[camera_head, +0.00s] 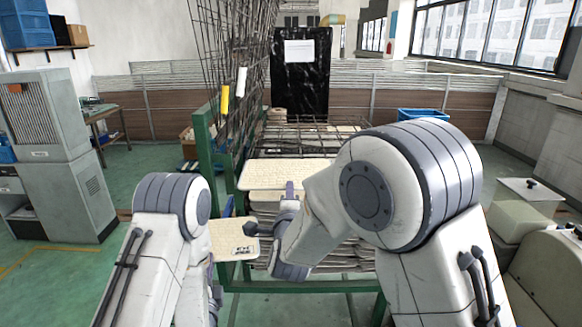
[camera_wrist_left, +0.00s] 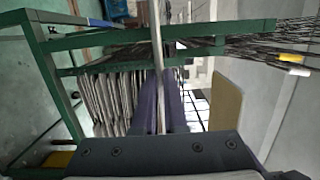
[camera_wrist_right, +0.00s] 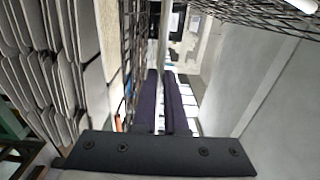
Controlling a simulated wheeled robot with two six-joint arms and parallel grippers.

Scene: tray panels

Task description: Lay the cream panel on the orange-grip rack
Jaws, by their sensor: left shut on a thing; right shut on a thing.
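Two cream-coloured panels show in the head view, and I cannot tell which one the task means. The upper panel (camera_head: 285,174) lies about level in front of the green-framed rack (camera_head: 205,170). My right gripper (camera_head: 290,188) is shut on its near edge. It shows edge-on between the fingers in the right wrist view (camera_wrist_right: 163,45). The lower panel (camera_head: 228,238), with dark marks, is nearer and to the left. My left gripper (camera_wrist_left: 158,105) is shut on it, mostly hidden by my arm in the head view. One grip on the mesh looks yellow (camera_head: 225,100), another white (camera_head: 242,80).
Several stacked grey panels (camera_wrist_left: 105,100) fill the lower rack. A tall wire mesh (camera_head: 230,50) stands at its left side. A grey cabinet (camera_head: 45,120) stands far left and a blue bin (camera_head: 422,114) at the back right. Green floor is clear at left.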

